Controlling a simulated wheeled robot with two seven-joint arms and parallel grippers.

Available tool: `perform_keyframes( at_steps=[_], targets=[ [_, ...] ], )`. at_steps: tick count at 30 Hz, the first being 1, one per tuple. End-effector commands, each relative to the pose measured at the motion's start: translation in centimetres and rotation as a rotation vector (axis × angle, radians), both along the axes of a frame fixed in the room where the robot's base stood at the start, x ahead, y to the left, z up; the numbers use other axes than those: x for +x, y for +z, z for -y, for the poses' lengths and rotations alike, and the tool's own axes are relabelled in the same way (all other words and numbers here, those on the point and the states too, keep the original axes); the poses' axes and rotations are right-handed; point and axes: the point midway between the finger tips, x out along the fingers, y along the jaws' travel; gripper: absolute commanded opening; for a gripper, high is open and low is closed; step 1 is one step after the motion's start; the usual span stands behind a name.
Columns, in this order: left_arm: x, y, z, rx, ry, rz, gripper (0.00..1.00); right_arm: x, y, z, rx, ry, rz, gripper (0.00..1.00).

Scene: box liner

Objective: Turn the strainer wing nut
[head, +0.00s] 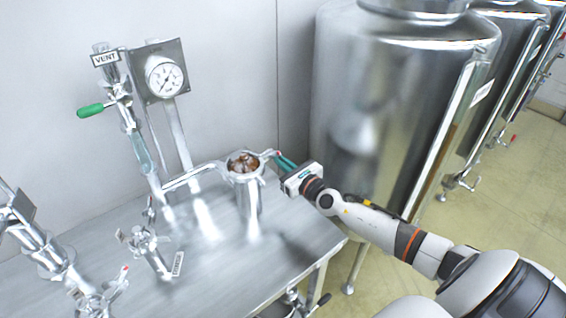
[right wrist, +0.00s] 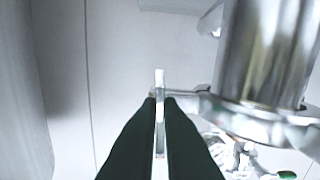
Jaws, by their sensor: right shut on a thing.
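The strainer (head: 248,200) is a steel cylinder with an open top and brownish contents, standing above the steel table. A clamp ring (head: 229,174) circles its top, and the wing nut side points right, towards my right gripper (head: 279,158). The right gripper's dark green fingers are shut on the wing nut at the end of the clamp; the nut is mostly hidden in the head view. In the right wrist view the fingers (right wrist: 160,98) close around a pale, narrow piece, the wing nut (right wrist: 159,80). The strainer (right wrist: 268,50) and its clamp ring (right wrist: 250,122) are beside it. My left gripper is not in view.
A pipe stand with a gauge (head: 165,77), a VENT tag (head: 105,58) and a green-handled valve (head: 90,111) is at the left. More valves (head: 150,243) are on the steel table (head: 230,275). A large steel tank (head: 385,110) stands close behind my right arm.

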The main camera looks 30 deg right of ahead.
Motion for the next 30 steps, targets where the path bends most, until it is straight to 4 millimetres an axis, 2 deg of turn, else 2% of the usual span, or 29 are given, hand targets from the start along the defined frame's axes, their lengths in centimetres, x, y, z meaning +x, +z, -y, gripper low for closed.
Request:
perform_keyframes(
  at_steps=[16,18,21,30],
  targets=[
    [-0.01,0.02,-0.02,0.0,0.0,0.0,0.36,-0.01,-0.05,0.0,-0.026,0.0,0.001,0.0],
    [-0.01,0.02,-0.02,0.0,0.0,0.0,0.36,-0.01,-0.05,0.0,-0.025,0.0,0.001,0.16],
    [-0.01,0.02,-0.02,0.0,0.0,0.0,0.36,-0.01,-0.04,0.0,-0.025,0.0,0.001,0.28],
    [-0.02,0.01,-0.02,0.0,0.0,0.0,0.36,-0.2,-0.07,0.02,-0.025,0.0,0.001,0.28]
  ],
)
